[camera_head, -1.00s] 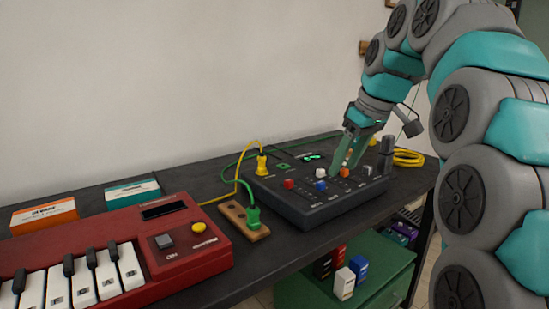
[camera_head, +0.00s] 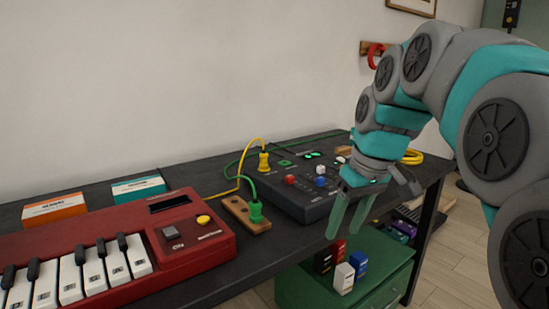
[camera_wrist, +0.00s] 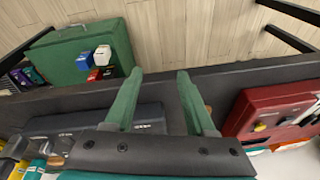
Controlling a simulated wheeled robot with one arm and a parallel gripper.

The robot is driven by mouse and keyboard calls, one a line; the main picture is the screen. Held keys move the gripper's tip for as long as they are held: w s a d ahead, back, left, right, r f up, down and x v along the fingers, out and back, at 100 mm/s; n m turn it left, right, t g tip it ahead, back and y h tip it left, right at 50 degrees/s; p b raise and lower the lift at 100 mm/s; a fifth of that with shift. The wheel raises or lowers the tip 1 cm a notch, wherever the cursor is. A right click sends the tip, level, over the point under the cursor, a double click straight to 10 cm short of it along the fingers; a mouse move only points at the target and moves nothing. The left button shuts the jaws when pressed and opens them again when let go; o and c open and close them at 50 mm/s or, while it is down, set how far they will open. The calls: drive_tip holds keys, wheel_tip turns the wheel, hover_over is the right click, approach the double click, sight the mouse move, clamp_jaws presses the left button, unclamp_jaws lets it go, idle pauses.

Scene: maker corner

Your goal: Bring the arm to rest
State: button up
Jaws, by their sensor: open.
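My gripper (camera_head: 350,212) is open, with two green fingers spread apart and nothing between them. In the head view it hangs in front of the dark mixer box (camera_head: 292,208), over the table's front edge. My arm comes in from the right and hides part of the mixer's right side. In the wrist view the fingers (camera_wrist: 157,88) point across the dark table edge toward the floor. The mixer carries red, blue and white knobs, and a yellow plug (camera_head: 263,162) stands at its back left.
A red keyboard (camera_head: 200,252) lies at the left, with orange (camera_head: 55,207) and teal (camera_head: 138,188) boxes behind it. A wooden block (camera_head: 240,212) holds a green plug (camera_head: 255,212). Below the table is a green cabinet (camera_head: 375,290) with small coloured boxes.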

drive_tip(key=s+d+f+m+g+h, duration=0.1)
drive_tip(key=s+f+m, duration=0.1)
drive_tip(key=s+f, duration=0.8)
drive_tip(key=s+d+f+m+g+h, duration=0.1)
drive_tip(key=s+f+m+g, duration=0.1)
drive_tip(key=s+f, duration=0.9)
drive_tip(key=s, duration=0.5)
drive_tip(key=shift+s+m+g, duration=0.3)
drive_tip(key=shift+m, duration=0.1)
